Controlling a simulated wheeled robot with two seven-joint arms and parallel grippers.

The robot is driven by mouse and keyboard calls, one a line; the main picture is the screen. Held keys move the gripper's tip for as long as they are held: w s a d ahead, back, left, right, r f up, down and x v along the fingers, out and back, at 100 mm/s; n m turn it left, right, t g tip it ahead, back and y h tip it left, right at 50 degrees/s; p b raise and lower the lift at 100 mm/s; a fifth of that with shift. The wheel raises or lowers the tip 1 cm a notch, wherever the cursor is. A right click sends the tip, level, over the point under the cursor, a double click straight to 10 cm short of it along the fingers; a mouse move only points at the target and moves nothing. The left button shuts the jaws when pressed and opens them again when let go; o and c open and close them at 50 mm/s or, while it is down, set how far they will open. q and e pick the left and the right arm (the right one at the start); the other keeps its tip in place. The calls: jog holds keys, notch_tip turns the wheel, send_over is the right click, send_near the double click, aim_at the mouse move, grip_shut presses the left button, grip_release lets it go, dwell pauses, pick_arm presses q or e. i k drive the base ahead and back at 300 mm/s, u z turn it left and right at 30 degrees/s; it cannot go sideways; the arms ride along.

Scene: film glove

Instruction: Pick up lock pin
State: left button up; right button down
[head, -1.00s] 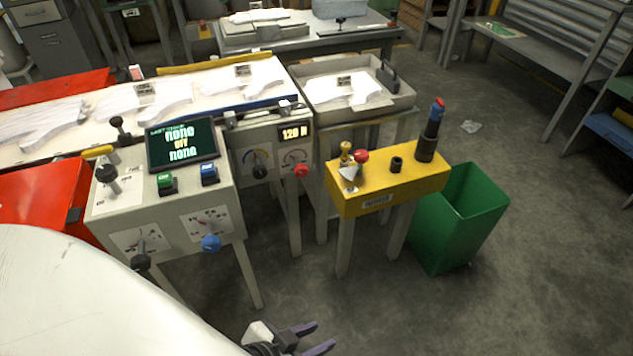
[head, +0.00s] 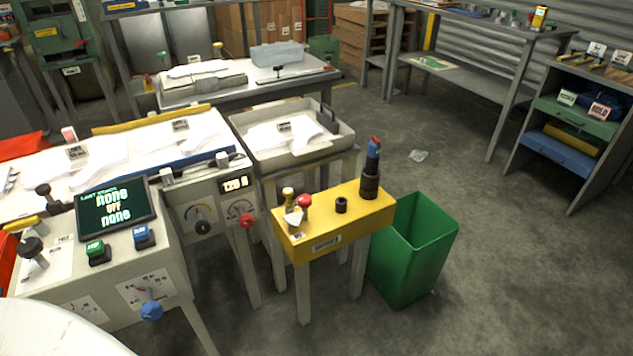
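No part is clearly labelled as the lock pin, and I cannot tell which one it is. Small parts stand on a yellow bench (head: 345,217). At its left end are a red ball-topped part (head: 304,201) and a yellow-topped part (head: 288,193), close together with a pale piece beside them. A short black cylinder (head: 341,205) stands in the middle. A taller black, blue and red tool (head: 371,172) stands upright at the right end. Neither of my grippers shows in the head view.
A green bin (head: 413,250) stands right of the yellow bench. A control console with a screen (head: 115,207) is at left, and a grey tray (head: 290,140) holds white sheets behind the bench. Shelving (head: 580,130) stands far right. Floor at right is mostly clear.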

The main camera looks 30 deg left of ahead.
aim_at(287, 192)
jog(key=u, duration=0.6)
jog(key=i, duration=1.1)
jog(key=u, duration=0.9)
jog(key=k, duration=0.5)
jog(key=z, duration=1.15)
jog(key=k, duration=1.15)
jog(key=u, duration=1.5)
jog(key=i, duration=1)
